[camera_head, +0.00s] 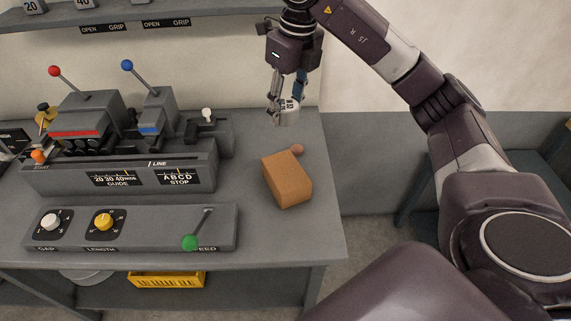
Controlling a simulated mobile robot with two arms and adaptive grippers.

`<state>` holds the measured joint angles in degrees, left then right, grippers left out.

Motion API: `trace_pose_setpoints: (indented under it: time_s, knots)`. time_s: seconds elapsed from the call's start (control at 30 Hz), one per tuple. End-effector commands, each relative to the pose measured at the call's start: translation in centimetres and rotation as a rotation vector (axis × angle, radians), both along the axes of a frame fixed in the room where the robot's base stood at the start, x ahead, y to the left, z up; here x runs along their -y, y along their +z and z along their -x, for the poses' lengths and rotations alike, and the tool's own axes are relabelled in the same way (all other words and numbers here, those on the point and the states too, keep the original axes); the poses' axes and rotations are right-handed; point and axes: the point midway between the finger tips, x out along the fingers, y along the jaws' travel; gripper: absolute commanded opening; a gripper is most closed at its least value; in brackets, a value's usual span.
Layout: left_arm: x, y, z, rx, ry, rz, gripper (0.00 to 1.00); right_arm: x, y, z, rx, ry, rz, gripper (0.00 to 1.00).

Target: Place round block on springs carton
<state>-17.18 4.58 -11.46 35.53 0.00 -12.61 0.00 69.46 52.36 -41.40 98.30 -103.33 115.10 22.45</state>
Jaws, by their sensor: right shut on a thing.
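My right gripper (287,104) hangs down from the top of the view, above the back right of the bench. It is shut on a small grey block (285,118) with a light number label, partly covered by the fingers. The block is apart from the brown carton (287,178), which sits on the bench nearer to me and lower in the view. I see no writing on the carton. My left gripper is not in view.
A grey machine (120,170) with red and blue levers fills the bench's left. A control panel (140,228) lies in front. A shelf (120,18) bears numbered blocks. Bench around the carton is clear.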

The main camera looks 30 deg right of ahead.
Motion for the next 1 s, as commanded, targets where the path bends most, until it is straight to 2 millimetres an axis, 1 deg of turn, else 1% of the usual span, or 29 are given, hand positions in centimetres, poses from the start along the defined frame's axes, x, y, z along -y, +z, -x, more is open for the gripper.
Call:
trace_pose_setpoints:
  time_s: [0.03,0.1,0.17,0.3,0.4,0.5,0.67,0.8,0.9,1.0]
  knots:
    - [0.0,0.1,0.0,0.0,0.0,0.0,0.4,0.0,-1.5,0.1,-0.007,0.001,0.0,0.1]
    - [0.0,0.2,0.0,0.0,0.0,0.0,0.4,0.0,-3.0,0.2,-0.005,0.001,-0.001,0.1]
    - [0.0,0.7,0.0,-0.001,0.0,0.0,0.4,0.0,-4.5,0.2,-0.007,0.001,0.001,0.1]
    - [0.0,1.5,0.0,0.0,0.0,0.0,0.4,0.0,-8.1,0.2,-0.006,0.001,0.002,0.1]
    - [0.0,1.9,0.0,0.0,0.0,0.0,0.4,0.0,-10.3,0.2,-0.005,0.0,0.001,0.1]
    - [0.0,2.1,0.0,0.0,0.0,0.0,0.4,0.0,-11.7,0.1,-0.002,0.001,0.0,0.1]
    - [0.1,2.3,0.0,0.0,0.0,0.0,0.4,0.0,-13.0,0.1,-0.002,0.001,0.001,0.1]
    - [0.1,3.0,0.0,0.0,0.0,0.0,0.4,-0.1,-15.1,0.1,-0.003,0.002,-0.001,0.1]
    - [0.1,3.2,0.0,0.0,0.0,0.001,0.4,-0.1,-16.4,0.1,-0.002,0.001,0.0,0.1]
    - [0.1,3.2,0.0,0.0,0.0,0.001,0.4,-0.1,-16.8,0.0,0.0,0.002,0.0,0.1]
